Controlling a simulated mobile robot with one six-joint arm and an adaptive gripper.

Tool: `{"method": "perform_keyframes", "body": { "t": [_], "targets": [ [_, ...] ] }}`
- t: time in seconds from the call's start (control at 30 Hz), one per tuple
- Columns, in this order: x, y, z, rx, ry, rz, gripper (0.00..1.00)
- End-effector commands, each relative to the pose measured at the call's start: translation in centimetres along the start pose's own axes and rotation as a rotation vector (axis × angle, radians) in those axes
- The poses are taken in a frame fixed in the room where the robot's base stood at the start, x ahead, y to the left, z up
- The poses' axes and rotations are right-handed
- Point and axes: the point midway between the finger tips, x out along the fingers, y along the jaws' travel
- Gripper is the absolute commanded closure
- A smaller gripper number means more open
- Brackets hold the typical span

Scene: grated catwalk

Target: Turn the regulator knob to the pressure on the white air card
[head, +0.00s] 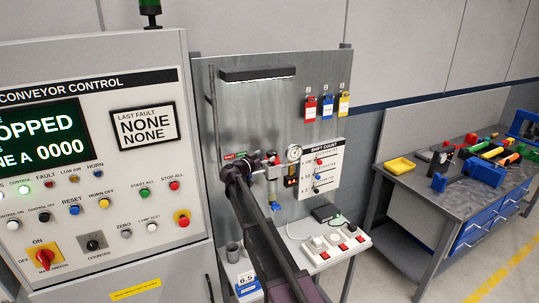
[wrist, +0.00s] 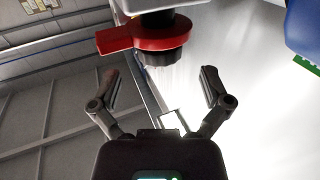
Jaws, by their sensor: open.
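A black ribbed knob (wrist: 165,52) with a red lever-like piece (wrist: 120,40) beside it shows at the top of the wrist view. My gripper (wrist: 160,74) is open, its two fingers spread to either side below the knob, nothing between them. In the head view my arm reaches up to the regulator (head: 273,174) on the metal panel, and my wrist partly hides the knob. A round gauge (head: 293,153) sits right of the regulator, its needle too small to read. A white card (head: 247,280) at lower left bears a number, seemingly 6.5.
The conveyor control cabinet (head: 90,150) stands close on the left. Red, blue and yellow tags (head: 327,106) hang on the panel (head: 240,110). A white switch block (head: 336,246) lies below. A cluttered workbench (head: 420,187) stands at right.

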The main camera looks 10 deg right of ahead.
Motion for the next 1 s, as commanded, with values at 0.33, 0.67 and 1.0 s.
{"method": "perform_keyframes", "body": {
  "t": [0.33, 0.67, 1.0],
  "targets": [
    [-5.8, 0.1, 0.0, 0.000, 0.000, -0.002, 0.02],
    [-8.5, 0.0, 0.0, 0.000, 0.001, 0.000, 0.02],
    [-8.6, 0.0, 0.0, 0.000, 0.001, 0.000, 0.05]
  ]
}}
